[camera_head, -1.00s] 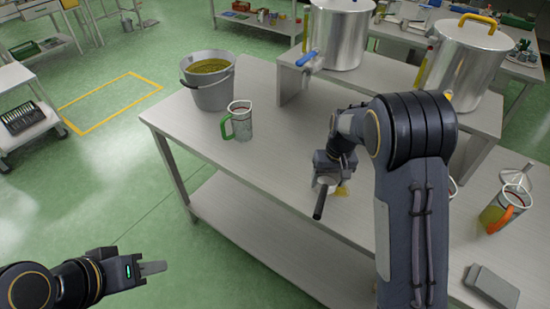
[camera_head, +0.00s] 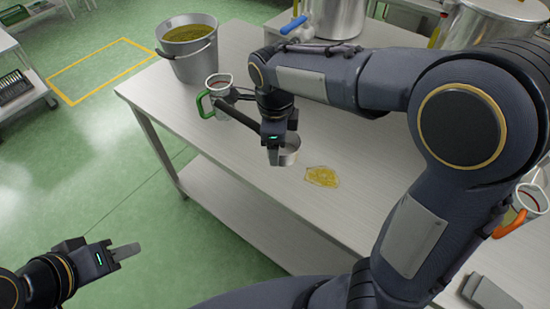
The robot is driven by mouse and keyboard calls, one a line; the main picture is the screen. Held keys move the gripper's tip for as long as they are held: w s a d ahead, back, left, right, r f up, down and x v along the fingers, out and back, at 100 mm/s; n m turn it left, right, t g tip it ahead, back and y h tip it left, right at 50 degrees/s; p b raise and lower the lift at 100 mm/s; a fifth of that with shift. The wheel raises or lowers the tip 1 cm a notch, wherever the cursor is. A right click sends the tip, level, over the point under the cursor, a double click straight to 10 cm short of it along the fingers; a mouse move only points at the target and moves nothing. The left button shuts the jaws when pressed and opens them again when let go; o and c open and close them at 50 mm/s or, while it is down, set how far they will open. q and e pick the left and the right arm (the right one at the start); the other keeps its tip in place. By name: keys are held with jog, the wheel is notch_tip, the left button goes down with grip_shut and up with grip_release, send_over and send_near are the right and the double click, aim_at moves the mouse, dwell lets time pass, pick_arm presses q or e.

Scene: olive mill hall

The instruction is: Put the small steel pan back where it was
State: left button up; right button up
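The small steel pan (camera_head: 289,151) hangs below my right gripper (camera_head: 272,138), in the middle of the view. The gripper is shut on the pan; its fingertips are largely hidden. The pan's dark handle (camera_head: 236,116) points up-left, overlapping a mug in the picture. The pan appears held above the table (camera_head: 215,145), left of a yellow oily puddle (camera_head: 322,176). What is inside the pan is hidden. My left gripper (camera_head: 125,251) is empty at the lower left, away from the table.
A glass mug with a green handle (camera_head: 206,103) stands close behind the pan handle. A bucket of yellow-green oil (camera_head: 190,50) stands at the table's back left. An orange-handled mug (camera_head: 529,203) is at the right.

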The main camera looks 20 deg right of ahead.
jog(key=s+m, duration=0.2)
jog(key=m, duration=0.1)
jog(key=m+b, duration=0.1)
jog(key=m, duration=0.1)
jog(key=shift+s+a+r, duration=0.25)
jog(key=shift+s+a, duration=0.1)
jog(key=shift+s, duration=0.05)
jog(key=shift+s+m, duration=0.15)
jog(key=shift+m, duration=0.25)
jog(key=w+f, duration=0.2)
jog(key=w, duration=0.2)
jog(key=w+d+f+p, duration=0.1)
jog(key=w+f, duration=0.2)
jog(key=w, duration=0.1)
jog(key=w+d+f, duration=0.1)
jog(key=w+f, duration=0.2)
jog(key=w, duration=0.1)
jog(key=shift+w+f, duration=0.1)
jog(key=shift+w, duration=0.15)
jog(key=shift+w+f+p, duration=0.3)
jog(key=shift+w+f, duration=0.2)
jog(key=shift+f, duration=0.2)
notch_tip(320, 180, down, 3)
jog(key=shift+w+f, duration=0.1)
jog(key=shift+f, duration=0.05)
